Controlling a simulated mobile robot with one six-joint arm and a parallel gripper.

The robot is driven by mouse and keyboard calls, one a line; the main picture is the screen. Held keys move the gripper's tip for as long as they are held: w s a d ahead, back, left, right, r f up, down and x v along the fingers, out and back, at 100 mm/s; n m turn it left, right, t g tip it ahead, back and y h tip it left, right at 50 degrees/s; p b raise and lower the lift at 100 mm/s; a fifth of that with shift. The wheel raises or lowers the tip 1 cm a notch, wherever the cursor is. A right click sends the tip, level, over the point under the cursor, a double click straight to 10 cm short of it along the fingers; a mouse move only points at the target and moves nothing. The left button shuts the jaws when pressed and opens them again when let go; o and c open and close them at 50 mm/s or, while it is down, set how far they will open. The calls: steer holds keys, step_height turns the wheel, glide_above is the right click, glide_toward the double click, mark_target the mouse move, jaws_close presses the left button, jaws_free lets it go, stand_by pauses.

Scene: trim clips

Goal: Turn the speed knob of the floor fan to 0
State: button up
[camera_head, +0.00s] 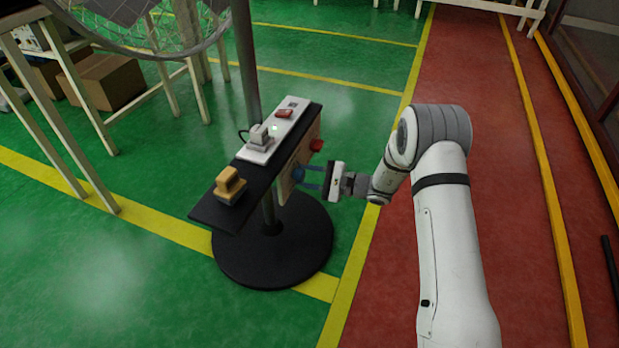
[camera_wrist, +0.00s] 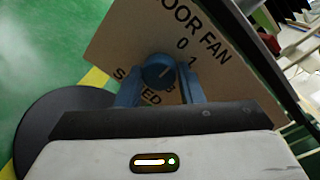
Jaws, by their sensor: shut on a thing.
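The floor fan's tan panel (camera_wrist: 112,45) carries the words FLOOR FAN and the marks 0 and 1; part of SPEED and a lower mark are hidden by my fingers. The round blue speed knob (camera_wrist: 158,70) sits on this panel, with a short light line on its face; I cannot tell exactly which mark it points at. My gripper (camera_wrist: 160,88) is shut on the knob, one blue finger on each side. In the head view my gripper (camera_head: 308,178) reaches from the right to the panel (camera_head: 290,183), seen edge-on under the black shelf.
The black shelf (camera_head: 212,212) above the panel holds a yellow-topped block (camera_head: 230,184) and a white power strip (camera_head: 257,155) with a plug. A red part (camera_head: 316,145) juts out beside the panel. The round black base (camera_head: 270,262) stands on the green floor.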

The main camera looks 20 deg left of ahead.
steer(key=shift+s+a, duration=0.1)
steer(key=shift+s, duration=0.05)
steer(key=o, duration=1)
steer(key=shift+c, duration=0.2)
steer(key=shift+d+r, duration=0.1)
steer(key=shift+d, duration=0.4)
steer(key=d+p, duration=0.2)
steer(key=d, duration=0.5)
steer(key=shift+r, duration=0.1)
